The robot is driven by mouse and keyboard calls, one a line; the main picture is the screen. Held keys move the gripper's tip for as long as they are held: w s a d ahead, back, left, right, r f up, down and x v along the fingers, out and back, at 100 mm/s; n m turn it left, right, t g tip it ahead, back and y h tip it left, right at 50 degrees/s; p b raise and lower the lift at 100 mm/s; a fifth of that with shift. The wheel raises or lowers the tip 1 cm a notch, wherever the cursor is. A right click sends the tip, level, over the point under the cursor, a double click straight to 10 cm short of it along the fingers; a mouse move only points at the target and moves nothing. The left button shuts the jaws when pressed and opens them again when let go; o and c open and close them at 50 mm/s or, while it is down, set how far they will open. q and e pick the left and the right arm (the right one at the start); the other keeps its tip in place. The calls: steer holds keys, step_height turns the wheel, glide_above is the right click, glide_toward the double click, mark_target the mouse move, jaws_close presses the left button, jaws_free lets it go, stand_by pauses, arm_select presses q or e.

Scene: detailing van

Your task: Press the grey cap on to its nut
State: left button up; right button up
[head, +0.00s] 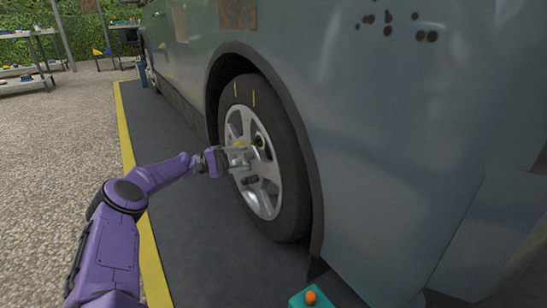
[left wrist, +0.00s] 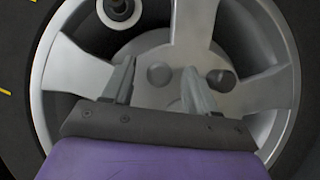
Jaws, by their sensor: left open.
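The van's wheel (head: 268,201) has a silver spoked rim and a black tyre. My left gripper (head: 240,160) is in front of the hub, its jaws apart. In the left wrist view its open fingers (left wrist: 157,84) point at the hub, with nothing visibly held between them. A round grey disc (left wrist: 160,75) shows on the hub between the fingertips. I cannot tell which is the grey cap and which a bare nut, nor whether the fingers touch anything. My right gripper is not in view.
The van's side (head: 400,140) rises close beside the wheel. A dark mat (head: 195,235) with a yellow edge lies below. A teal box with an orange knob (head: 311,297) is at the bottom.

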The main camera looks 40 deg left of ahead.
arm_select(q)
steer(key=v, duration=1)
steer(key=shift+a, duration=0.15)
